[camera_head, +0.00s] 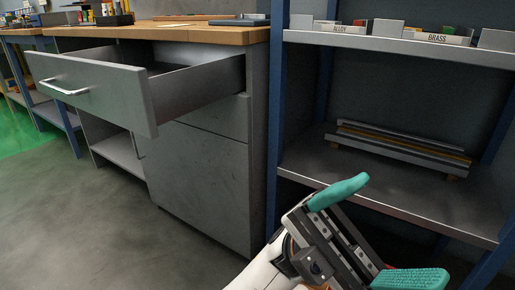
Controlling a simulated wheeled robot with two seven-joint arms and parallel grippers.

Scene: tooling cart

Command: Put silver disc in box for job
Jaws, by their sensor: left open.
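No silver disc can be made out, and no box for the job is clearly in view. My left gripper (372,235) is at the lower right, in front of the shelf rack. Its two teal fingers are wide apart, with nothing visible between them. My right gripper is not in view.
A grey drawer (92,82) stands pulled out from the cabinet (205,170) under a wooden worktop (200,33). The rack's upper shelf (385,42) holds small blocks and labels reading ALLOY and BRASS. Its lower shelf (300,160) holds stacked bars (400,148). The floor at left is clear.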

